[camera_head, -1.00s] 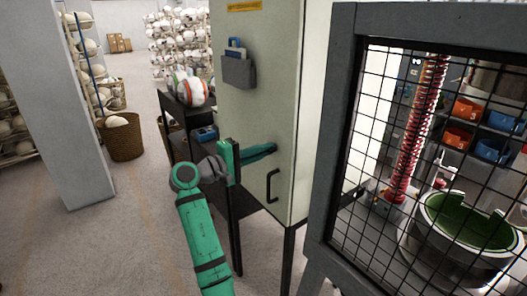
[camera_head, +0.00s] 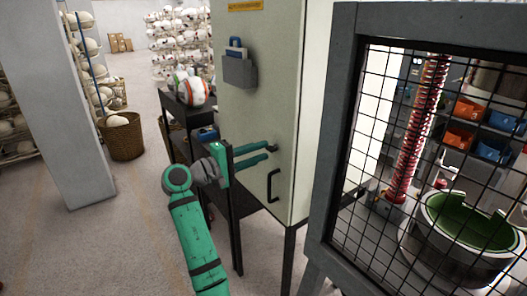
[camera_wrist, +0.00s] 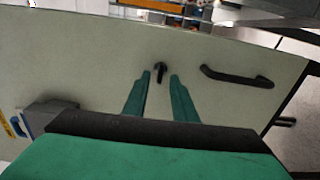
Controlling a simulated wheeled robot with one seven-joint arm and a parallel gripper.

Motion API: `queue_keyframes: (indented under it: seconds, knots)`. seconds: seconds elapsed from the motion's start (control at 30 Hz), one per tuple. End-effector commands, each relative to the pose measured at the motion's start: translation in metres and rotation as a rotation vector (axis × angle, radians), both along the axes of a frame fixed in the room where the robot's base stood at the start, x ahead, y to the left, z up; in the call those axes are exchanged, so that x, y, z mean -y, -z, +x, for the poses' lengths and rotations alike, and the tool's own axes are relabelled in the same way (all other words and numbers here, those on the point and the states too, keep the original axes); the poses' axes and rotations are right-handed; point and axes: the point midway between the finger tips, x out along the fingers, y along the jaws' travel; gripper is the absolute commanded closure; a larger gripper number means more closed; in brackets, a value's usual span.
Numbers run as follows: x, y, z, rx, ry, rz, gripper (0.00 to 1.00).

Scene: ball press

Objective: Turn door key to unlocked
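The door key (camera_wrist: 160,70) is a small dark piece sticking out of the pale cabinet door (camera_wrist: 90,60). In the wrist view it shows between and slightly beyond my two green fingertips. My gripper (camera_wrist: 160,75) is open, with a gap on both sides of the key and no visible contact. In the head view my gripper (camera_head: 271,152) reaches right to the cabinet door (camera_head: 240,115), its two fingers apart one above the other. The key (camera_head: 273,147) is a small dark spot by the upper fingertip, mostly hidden. Which way the key is turned is unclear.
A black door handle (camera_head: 273,185) is just below the key; it also shows in the wrist view (camera_wrist: 237,77). A grey pocket (camera_head: 239,71) hangs higher on the door. A mesh-framed cage (camera_head: 345,130) stands at right. A dark shelf (camera_head: 183,125) holds balls behind my arm.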

Motion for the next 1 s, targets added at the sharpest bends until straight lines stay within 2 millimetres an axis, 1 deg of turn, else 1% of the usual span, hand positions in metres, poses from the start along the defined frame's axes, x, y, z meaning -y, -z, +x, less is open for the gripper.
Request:
queue_keyframes:
  seconds: [0.03, 0.2, 0.43, 0.6, 0.9, 0.97, 1.0]
  knots:
    - [-0.009, 0.001, -0.006, -0.001, -0.003, -0.001, 0.75]
    - [-0.036, 0.0, -0.025, 0.001, -0.003, -0.001, 0.75]
    - [-0.062, 0.0, -0.044, 0.0, -0.002, 0.0, 0.75]
    - [-0.07, 0.0, -0.05, 0.0, -0.001, -0.001, 0.75]
    - [-0.07, 0.0, -0.051, 0.001, 0.0, -0.001, 0.75]
    - [-0.07, 0.003, -0.051, -0.002, -0.003, 0.0, 0.75]
    - [-0.07, 0.008, -0.05, -0.004, -0.01, 0.001, 0.75]
